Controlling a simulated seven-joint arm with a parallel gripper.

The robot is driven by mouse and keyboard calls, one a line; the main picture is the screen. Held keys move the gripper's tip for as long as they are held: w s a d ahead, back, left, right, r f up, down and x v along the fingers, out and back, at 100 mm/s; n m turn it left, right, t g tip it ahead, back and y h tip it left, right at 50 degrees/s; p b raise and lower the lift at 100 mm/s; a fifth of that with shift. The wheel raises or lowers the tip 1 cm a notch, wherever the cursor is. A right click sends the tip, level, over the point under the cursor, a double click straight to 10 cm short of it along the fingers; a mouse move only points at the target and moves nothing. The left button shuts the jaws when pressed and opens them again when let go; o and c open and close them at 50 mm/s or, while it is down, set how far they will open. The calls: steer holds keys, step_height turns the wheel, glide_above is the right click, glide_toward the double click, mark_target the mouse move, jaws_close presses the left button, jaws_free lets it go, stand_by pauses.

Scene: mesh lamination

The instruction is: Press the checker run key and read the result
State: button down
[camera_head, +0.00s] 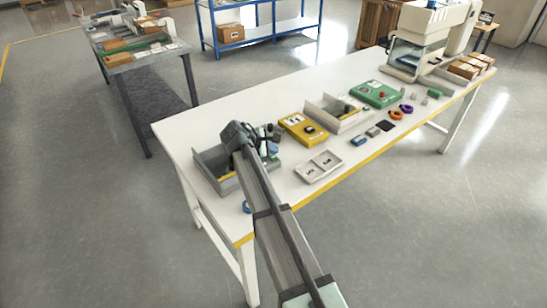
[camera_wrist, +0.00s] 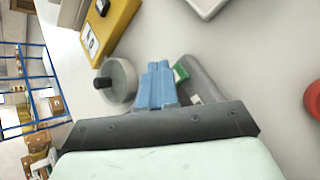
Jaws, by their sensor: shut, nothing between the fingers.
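A yellow box (camera_head: 299,130) with a white label and a black part on top lies on the white table. It also shows at the top left of the wrist view (camera_wrist: 112,25). A green box (camera_head: 376,94) with a red button lies further right. I cannot tell for certain which device is the checker, and no run key or result is readable. My gripper (camera_wrist: 156,68) is shut and empty, its blue fingertips together. A round grey piece with a black knob (camera_wrist: 118,82) is left of the fingers, and a grey block with a green label (camera_wrist: 198,80) is right.
A grey bin (camera_head: 208,158) stands under my arm at the table's left end. A white two-part tray (camera_head: 319,167) is in front of the yellow box. An open grey tray (camera_head: 334,112), orange (camera_head: 396,115) and purple rings, and a large white machine (camera_head: 418,55) stand further right.

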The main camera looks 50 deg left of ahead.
mark_target(272, 158)
steer(key=shift+f, duration=0.15)
steer(key=shift+f, duration=0.3)
steer(key=shift+f, duration=0.45)
stand_by(1.4)
steer(key=shift+r, duration=0.9)
steer(key=shift+r, duration=0.1)
steer(key=shift+r, duration=2.4)
